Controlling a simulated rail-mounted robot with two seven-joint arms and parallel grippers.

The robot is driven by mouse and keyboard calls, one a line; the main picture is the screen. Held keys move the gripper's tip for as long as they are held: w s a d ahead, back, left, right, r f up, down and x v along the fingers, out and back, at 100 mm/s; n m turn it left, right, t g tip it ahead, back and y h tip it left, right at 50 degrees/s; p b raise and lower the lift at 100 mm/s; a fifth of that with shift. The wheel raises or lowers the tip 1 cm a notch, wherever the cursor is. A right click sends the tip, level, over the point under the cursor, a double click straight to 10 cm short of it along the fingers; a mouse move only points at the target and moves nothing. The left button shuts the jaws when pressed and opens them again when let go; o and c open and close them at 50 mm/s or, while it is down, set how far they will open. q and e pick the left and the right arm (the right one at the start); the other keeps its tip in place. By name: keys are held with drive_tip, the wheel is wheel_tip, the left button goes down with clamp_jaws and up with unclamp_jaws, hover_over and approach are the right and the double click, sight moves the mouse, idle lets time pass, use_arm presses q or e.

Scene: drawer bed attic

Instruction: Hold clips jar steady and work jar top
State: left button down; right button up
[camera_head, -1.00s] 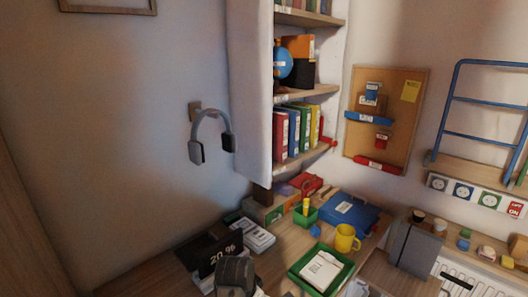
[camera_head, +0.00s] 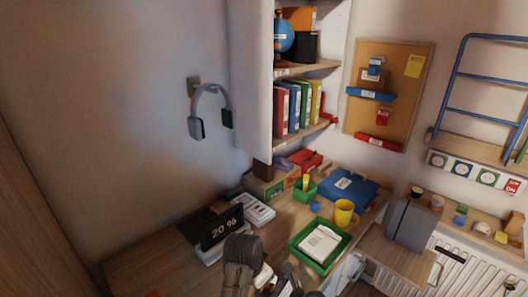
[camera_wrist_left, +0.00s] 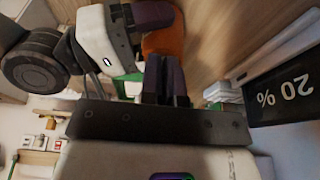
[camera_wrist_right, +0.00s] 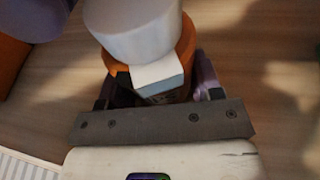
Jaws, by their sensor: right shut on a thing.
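An orange jar body with a pale, round top (camera_wrist_right: 135,20) and a small white label plate (camera_wrist_right: 160,75) is in the right wrist view. My right gripper (camera_wrist_right: 155,92) is shut around it, one finger on each side. In the left wrist view an orange surface (camera_wrist_left: 163,42), apparently the jar, lies just beyond the fingertips of my left gripper (camera_wrist_left: 167,62). Those fingers are close together with nothing visible between them; I cannot tell whether they touch the orange surface. In the head view my arms crowd the bottom middle and hide the jar.
On the desk are a black number display (camera_head: 222,228), a green tray (camera_head: 297,248) with a white pad, a yellow mug (camera_head: 345,213), a green pen cup (camera_head: 305,190) and a blue case (camera_head: 348,188). Bare wood shows at the desk's left (camera_head: 150,265).

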use_arm(q)
drive_tip(key=shift+s+d+f, duration=0.25)
drive_tip(key=shift+d+f, duration=0.05)
drive_tip(key=shift+f, duration=0.25)
use_arm(e)
drive_tip(key=shift+s+a+r, duration=0.1)
drive_tip(key=shift+a+r, duration=0.05)
drive_tip(key=shift+a, duration=0.25)
use_arm(q)
drive_tip(key=shift+s+a, duration=0.1)
drive_tip(key=shift+s, duration=0.2)
use_arm(e)
drive_tip(key=shift+d, duration=0.2)
use_arm(q)
wheel_tip(320, 180, up, 6)
drive_tip(key=shift+a+r, duration=0.2)
drive_tip(key=shift+r, duration=0.05)
use_arm(e)
drive_tip(key=shift+d+f, duration=0.15)
drive_tip(key=shift+f, duration=0.05)
drive_tip(key=shift+f, duration=0.1)
use_arm(q)
wheel_tip(320, 180, down, 6)
drive_tip(key=n+t, duration=0.3)
drive_tip(key=n, duration=0.3)
drive_tip(key=shift+a+y, duration=0.15)
drive_tip(key=shift+y, duration=0.15)
use_arm(e)
drive_tip(key=shift+s, duration=0.1)
